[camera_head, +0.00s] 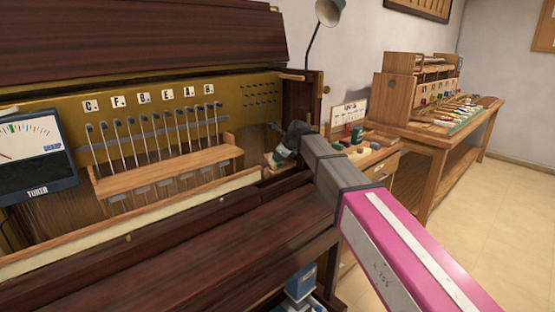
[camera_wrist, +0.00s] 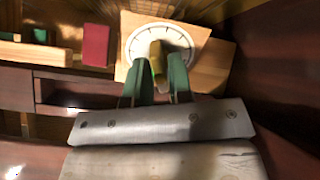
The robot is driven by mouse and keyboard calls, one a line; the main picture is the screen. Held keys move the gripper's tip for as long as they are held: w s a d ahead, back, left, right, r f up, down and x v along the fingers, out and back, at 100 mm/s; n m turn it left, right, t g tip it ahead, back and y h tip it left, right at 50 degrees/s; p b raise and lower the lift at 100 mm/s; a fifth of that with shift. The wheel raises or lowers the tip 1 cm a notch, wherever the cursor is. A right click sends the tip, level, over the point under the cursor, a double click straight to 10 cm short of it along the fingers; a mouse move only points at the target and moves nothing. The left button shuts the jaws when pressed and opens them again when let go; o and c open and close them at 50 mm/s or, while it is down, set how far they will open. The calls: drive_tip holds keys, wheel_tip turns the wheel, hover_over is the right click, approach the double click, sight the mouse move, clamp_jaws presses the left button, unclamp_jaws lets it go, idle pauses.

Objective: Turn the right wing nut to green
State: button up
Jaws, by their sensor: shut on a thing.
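The right wing nut (camera_wrist: 156,57) looks yellowish-brown and sits at the middle of a round white dial (camera_wrist: 136,40) with dark marks, on a light wooden block (camera_wrist: 215,65). In the wrist view my gripper (camera_wrist: 157,72) has its two green fingers on either side of the nut, closed on it. The fingers hide part of the nut and the dial's lower edge. In the head view my gripper (camera_head: 279,157) is at the right end of the open piano, and the nut is hidden there. The tuner (camera_head: 38,155) stands at the left with a white scale, a green mark near its top and a red needle at the left.
Piano hammers (camera_head: 150,138) labelled with letters stand in a row behind a wooden rail (camera_head: 165,168). A red block (camera_wrist: 96,45) lies left of the dial in the wrist view. A workbench (camera_head: 440,130) with tools stands at the back right. The floor at the right is clear.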

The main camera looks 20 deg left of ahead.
idle(0.3)
drive_tip(key=m, duration=0.3)
drive_tip(key=o, duration=0.9)
drive_tip(key=shift+c, duration=0.2)
drive_tip(key=v, duration=1.1)
idle(1.0)
idle(0.4)
